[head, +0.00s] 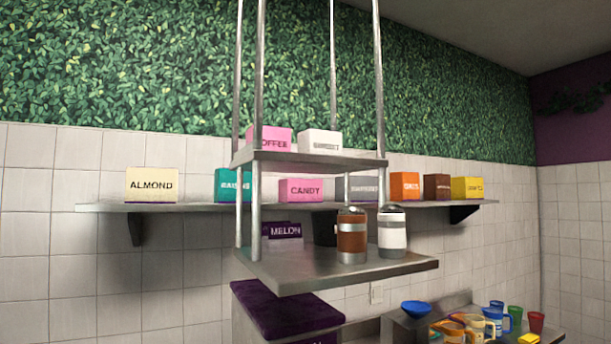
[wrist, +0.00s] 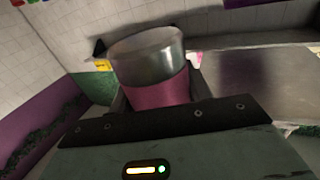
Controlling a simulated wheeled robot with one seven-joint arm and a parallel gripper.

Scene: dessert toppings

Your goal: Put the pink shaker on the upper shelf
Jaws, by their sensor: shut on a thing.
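The pink shaker (wrist: 160,92) with a silvery metal end shows in the wrist view, between the fingers of my gripper (wrist: 158,98). My gripper is shut on it, and its dark body hides the near part of the shaker. Neither the gripper nor the pink shaker shows in the head view. The upper shelf (head: 308,158) is the smaller metal tier of a hanging rack. It bears a pink box (head: 271,139) and a white box (head: 319,143) at its back, with bare metal along its front.
The rack's lower shelf (head: 335,270) holds a brown shaker (head: 351,238), a white shaker (head: 392,233) and a purple MELON box (head: 284,231). Thin metal posts (head: 259,75) frame the rack. Boxes line the wall shelf (head: 200,207) behind. A metal surface (wrist: 248,82) lies right of the held shaker.

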